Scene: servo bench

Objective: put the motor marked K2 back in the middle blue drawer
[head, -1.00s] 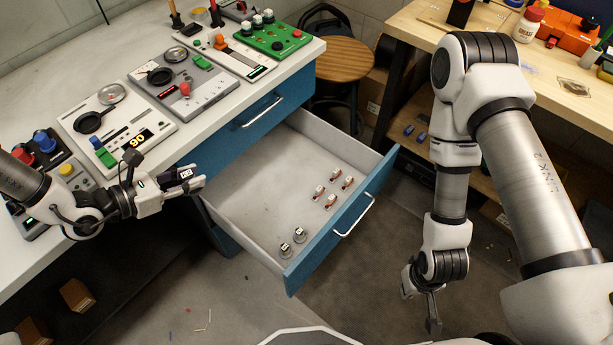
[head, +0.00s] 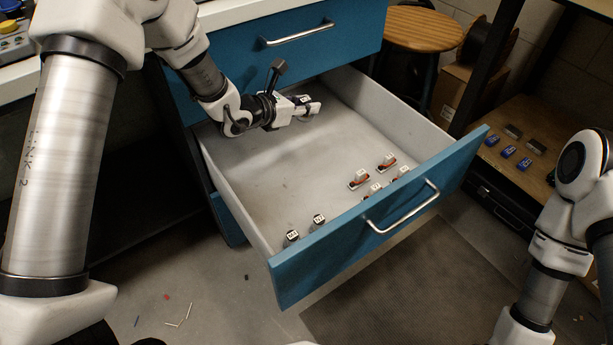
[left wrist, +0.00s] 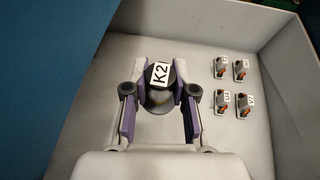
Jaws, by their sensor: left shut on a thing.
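The motor marked K2 (left wrist: 158,84) is dark with a white label, and it sits between the purple-lined fingers in the left wrist view. My left gripper (head: 306,105) is shut on it, over the back part of the open middle blue drawer (head: 375,245). The motor shows only as a small dark piece with a white label in the head view (head: 302,99). I cannot tell whether it touches the drawer floor. My right arm shows at the right edge of the head view, but its gripper is out of the picture.
Several small red-and-white labelled parts (head: 359,179) stand in the drawer's front right. Two dark labelled parts (head: 318,221) stand near its front left. The drawer floor between is clear. A closed blue drawer (head: 325,45) is above. A wooden stool (head: 424,27) stands behind.

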